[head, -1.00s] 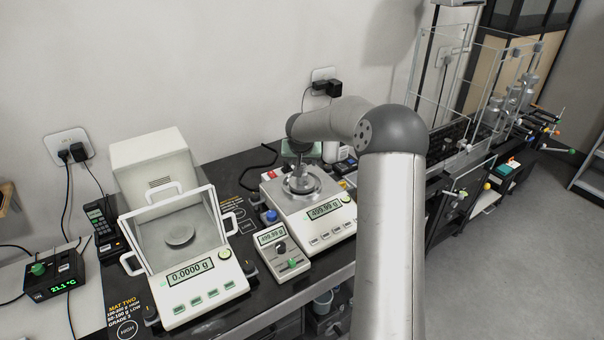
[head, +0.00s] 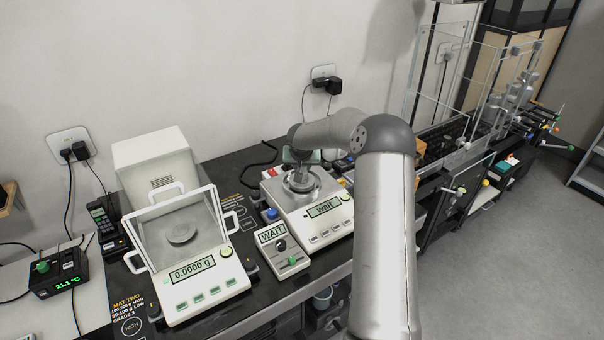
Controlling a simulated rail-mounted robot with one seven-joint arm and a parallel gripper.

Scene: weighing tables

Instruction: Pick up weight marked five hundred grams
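A grey metal weight (head: 301,183) stands on the round pan of the right-hand balance (head: 322,225). It is small, and any marking on it is too small to read. My gripper (head: 301,173) is at the top of the weight, reaching down from the arm. The fingers are too small and too hidden to tell whether they are closed on it. The balance's display (head: 324,208) reads "wait", and the small remote display (head: 271,233) in front of it also reads "WAIT".
A left-hand balance (head: 196,291) with a draft shield reads 0.0000 g, its pan (head: 181,234) empty. A thermometer box (head: 58,274) stands at the far left. A clear-walled enclosure (head: 440,80) stands to the right. My arm covers part of the bench.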

